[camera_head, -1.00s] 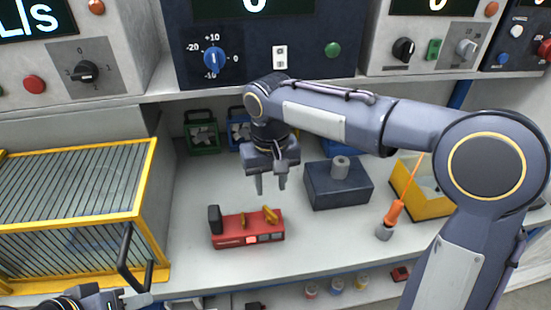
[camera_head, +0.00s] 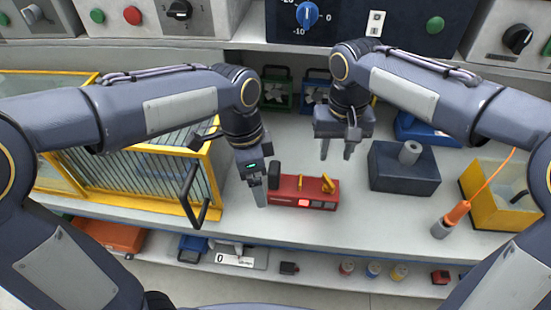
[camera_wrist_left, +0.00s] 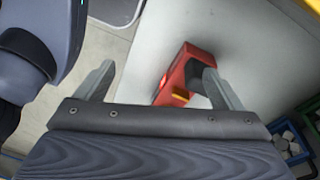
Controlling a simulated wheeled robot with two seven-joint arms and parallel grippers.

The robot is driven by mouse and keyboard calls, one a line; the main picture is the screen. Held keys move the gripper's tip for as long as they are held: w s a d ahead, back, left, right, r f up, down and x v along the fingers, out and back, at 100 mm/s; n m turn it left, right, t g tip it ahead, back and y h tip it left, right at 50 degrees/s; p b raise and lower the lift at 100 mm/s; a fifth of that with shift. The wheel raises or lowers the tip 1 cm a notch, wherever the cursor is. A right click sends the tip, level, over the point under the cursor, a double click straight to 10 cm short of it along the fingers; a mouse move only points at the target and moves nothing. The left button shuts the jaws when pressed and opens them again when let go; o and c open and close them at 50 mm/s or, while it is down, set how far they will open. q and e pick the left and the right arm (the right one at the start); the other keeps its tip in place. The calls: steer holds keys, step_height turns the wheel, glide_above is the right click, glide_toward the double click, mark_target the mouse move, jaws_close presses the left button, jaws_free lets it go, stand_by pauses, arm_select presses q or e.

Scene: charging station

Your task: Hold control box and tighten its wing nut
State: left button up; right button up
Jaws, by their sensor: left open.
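The control box (camera_head: 288,188) is a red block on the bench, with a black part at its left end and a light panel along its front. A yellow wing nut (camera_head: 327,184) stands on top near its right end, beside another small yellow piece. My left gripper (camera_head: 259,192) is at the box's left end, pointing down. In the left wrist view its fingers (camera_wrist_left: 160,84) are apart, with the red box (camera_wrist_left: 183,74) showing near the right finger; I cannot tell whether they touch. My right gripper (camera_head: 337,151) is open and empty, above and behind the box.
A dark blue block with a grey cylinder (camera_head: 404,170) stands right of the box. An orange-handled tool (camera_head: 450,219) and a yellow bin (camera_head: 493,205) are farther right. A yellow-framed cage (camera_head: 170,175) with a black handle stands left. Green and blue fan units are behind.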

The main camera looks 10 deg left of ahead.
mark_target(276, 167)
arm_select(q)
steer(key=w+d+f+m, duration=0.1)
steer(key=w, duration=0.1)
steer(key=w+d+f+m+y, duration=0.1)
steer(key=w, duration=0.1)
steer(key=w+d+f+m, duration=0.1)
steer(key=w, duration=0.2)
steer(key=shift+d+m+t+y, duration=0.1)
steer(key=shift+m+t+y, duration=0.2)
steer(key=shift+m+t, duration=0.1)
steer(key=shift+w+f, duration=0.2)
steer(key=shift+f, duration=0.1)
step_height(276, 167, down, 8)
steer(key=shift+r, duration=0.2)
